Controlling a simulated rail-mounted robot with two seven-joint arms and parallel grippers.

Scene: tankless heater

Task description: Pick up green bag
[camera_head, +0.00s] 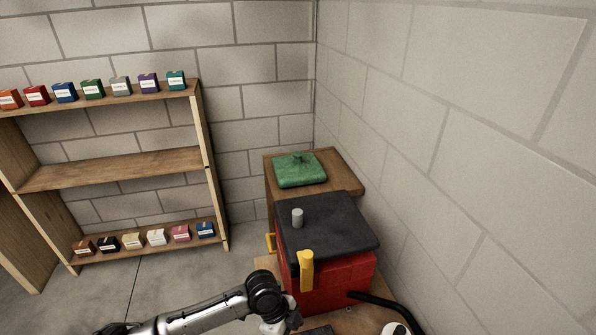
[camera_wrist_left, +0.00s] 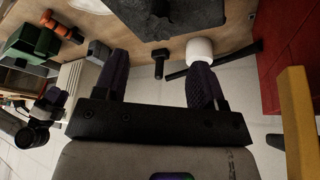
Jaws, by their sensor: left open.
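The green bag (camera_head: 300,170) lies on a wooden stand (camera_head: 345,173) in the far corner, with a small knot-like bump on top. It looks soft and flattened. My left arm comes in low in the head view, and its gripper is hard to make out there at the bottom edge. In the left wrist view my left gripper (camera_wrist_left: 158,85) is open, with its two dark fingers apart and no object clearly held between them. It is well in front of the bag and apart from it.
A red box with a black top (camera_head: 325,225) and yellow handle (camera_head: 306,270) stands before the bag's stand. A wooden shelf (camera_head: 115,168) with small boxes is at left. A block wall (camera_head: 470,150) closes the right side. A green object (camera_wrist_left: 30,42) shows in the wrist view.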

